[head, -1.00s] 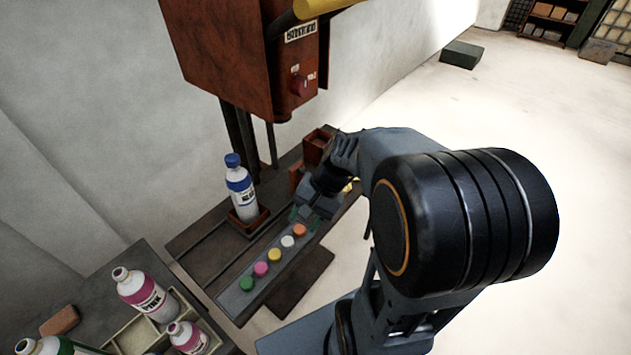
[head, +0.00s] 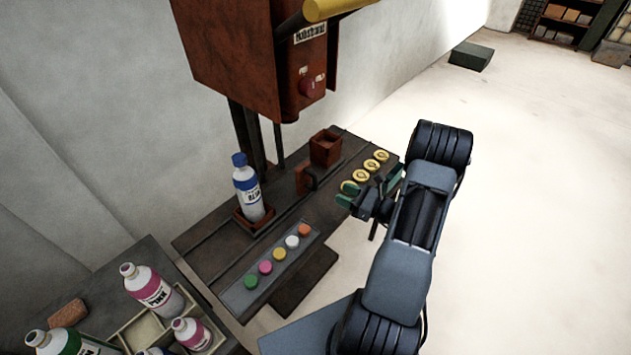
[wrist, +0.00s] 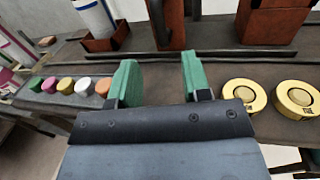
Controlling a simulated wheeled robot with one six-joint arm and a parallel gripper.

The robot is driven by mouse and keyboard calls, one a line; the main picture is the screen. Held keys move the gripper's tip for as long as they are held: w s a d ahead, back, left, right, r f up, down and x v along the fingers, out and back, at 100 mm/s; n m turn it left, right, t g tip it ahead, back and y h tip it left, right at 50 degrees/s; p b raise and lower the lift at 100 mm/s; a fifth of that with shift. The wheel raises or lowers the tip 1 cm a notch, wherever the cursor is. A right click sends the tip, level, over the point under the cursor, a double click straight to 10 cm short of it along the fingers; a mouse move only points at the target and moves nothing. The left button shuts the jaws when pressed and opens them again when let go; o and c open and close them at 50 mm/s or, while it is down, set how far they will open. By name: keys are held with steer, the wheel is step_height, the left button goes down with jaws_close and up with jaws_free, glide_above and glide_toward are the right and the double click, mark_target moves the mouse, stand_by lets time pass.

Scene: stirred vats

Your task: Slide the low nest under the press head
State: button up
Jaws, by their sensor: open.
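A low red-brown square nest (head: 243,222) sits on the dark bench at left, holding an upright white bottle with a blue cap (head: 246,188). In the wrist view, this nest (wrist: 103,43) and the bottle's lower part show at top left. A taller red-brown box (head: 325,148) stands farther right, with a small upright red-brown piece (head: 307,180) between them. The rust-red press housing (head: 255,60) hangs above; its head is not clearly visible. My gripper (head: 364,193) is open and empty near the bench's front right. Its green fingers (wrist: 157,80) are apart, short of the upright piece.
Several gold discs (head: 371,167) lie on the bench right of my gripper. A grey strip of coloured caps (head: 240,290) lies front left. A side table with pink-labelled bottles (head: 153,290) and a divided tray (head: 145,330) stands left. Open floor lies right.

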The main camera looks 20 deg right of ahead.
mark_target(315, 187)
steer(key=p+x, duration=0.2)
steer(key=x, duration=0.8)
steer(key=shift+w+a, duration=0.2)
steer(key=shift+w, duration=0.1)
jaws_close()
